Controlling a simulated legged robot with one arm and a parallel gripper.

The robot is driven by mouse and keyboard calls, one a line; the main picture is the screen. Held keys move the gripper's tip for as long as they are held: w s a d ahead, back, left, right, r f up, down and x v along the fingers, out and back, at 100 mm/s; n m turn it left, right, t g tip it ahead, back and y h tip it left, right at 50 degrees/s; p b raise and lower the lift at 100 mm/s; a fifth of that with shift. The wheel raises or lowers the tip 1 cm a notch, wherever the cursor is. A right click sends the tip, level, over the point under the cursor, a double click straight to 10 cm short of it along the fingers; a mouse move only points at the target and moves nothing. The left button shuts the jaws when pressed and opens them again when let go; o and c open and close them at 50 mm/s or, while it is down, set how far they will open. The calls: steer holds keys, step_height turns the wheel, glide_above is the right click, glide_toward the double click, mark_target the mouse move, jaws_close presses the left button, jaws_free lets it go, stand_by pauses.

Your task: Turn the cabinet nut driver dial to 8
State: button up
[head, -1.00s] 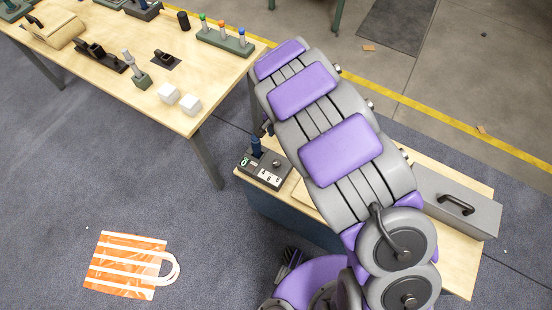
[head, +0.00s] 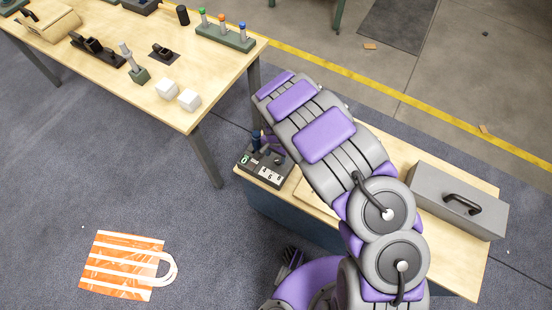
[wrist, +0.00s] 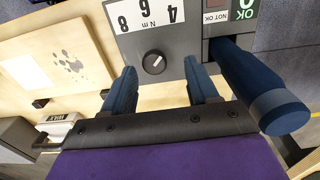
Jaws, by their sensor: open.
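The nut driver station, a dark grey box (head: 247,168), sits at the left end of the near bench, with a white 4-6-8 label (head: 270,175). In the wrist view its round black dial (wrist: 153,64) is below the "N m" scale (wrist: 146,14); its white mark slants up right, toward the 4 side. My gripper (wrist: 161,68) is open, with one blue finger on each side of the dial in that view; I cannot tell whether they touch it. The dark blue handled driver (wrist: 265,95) stands beside the right finger. In the head view my arm hides most of my gripper.
An OK / NOT OK panel (wrist: 228,10) adjoins the dial. A grey toolbox (head: 460,200) is at the bench's right end. A second table (head: 210,75) with tools and white cubes (head: 178,94) stands upper left. An orange striped bag (head: 122,265) lies on the floor.

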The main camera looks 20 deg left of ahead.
mark_target(278, 162)
steer(key=shift+d+f+b, duration=0.15)
steer(key=shift+d+f, duration=0.2)
steer(key=shift+f, duration=0.25)
steer(key=shift+d+f+b, duration=0.15)
steer(key=shift+d+f, duration=0.15)
steer(key=shift+f, duration=0.3)
steer(key=shift+a+f, duration=0.2)
steer(key=shift+a, duration=0.4)
steer(key=shift+c, duration=0.6)
steer(key=shift+d+r, duration=0.1)
steer(key=shift+d, duration=0.3)
steer(key=c, duration=0.6)
steer(key=shift+a, duration=0.1)
steer(key=c, duration=0.3)
